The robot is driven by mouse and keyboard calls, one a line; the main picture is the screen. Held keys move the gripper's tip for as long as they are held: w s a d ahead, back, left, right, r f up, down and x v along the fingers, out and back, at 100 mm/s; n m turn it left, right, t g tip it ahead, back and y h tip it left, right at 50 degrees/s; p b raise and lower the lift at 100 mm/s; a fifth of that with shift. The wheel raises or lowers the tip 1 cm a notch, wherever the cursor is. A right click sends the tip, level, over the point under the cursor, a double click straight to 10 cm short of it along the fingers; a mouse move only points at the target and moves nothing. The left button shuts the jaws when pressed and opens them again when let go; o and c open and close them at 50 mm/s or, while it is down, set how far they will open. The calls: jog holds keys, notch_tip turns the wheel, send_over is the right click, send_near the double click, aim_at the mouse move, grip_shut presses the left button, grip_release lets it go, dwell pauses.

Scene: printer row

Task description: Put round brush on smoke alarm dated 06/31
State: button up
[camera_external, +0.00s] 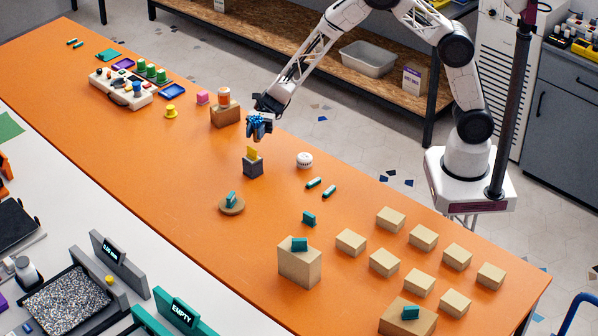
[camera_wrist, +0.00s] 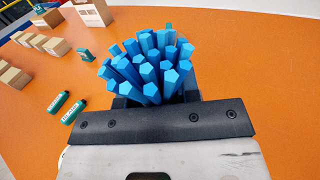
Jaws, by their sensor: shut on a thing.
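My gripper (camera_external: 259,134) is shut on a bundle of blue bristle-like rods with angular ends, which I take to be the round brush (camera_wrist: 150,62). The brush also shows in the external view (camera_external: 262,120), held above the orange table. A small white round thing with dark lettering (camera_external: 304,160) sits on the table to the right of my gripper. It may be a smoke alarm; I cannot read a date on it. I cannot pick out any alarm dated 06/31. The fingertips are mostly hidden by the brush in the wrist view.
A grey block with a yellow piece (camera_external: 253,165) stands just below my gripper. A brown box with an orange-and-white jar (camera_external: 225,113) is to its left. Two teal labelled sticks (camera_external: 321,187) lie to the right. Several tan boxes (camera_external: 384,262) fill the table's right end.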

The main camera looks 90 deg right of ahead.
jog(key=s+n+g, duration=0.1)
jog(key=s+g, duration=0.1)
jog(key=s, duration=3)
jog(key=shift+s+d+y, duration=0.3)
jog(key=shift+s+d, duration=0.05)
jog(key=shift+w, duration=0.1)
send_over(304, 159)
jog(key=shift+w+a+f, duration=0.1)
jog(key=shift+a+f, duration=0.05)
jog(key=shift+f, duration=0.65)
jog(key=shift+f, duration=1.75)
jog(key=shift+f, duration=0.1)
jog(key=o, duration=0.9)
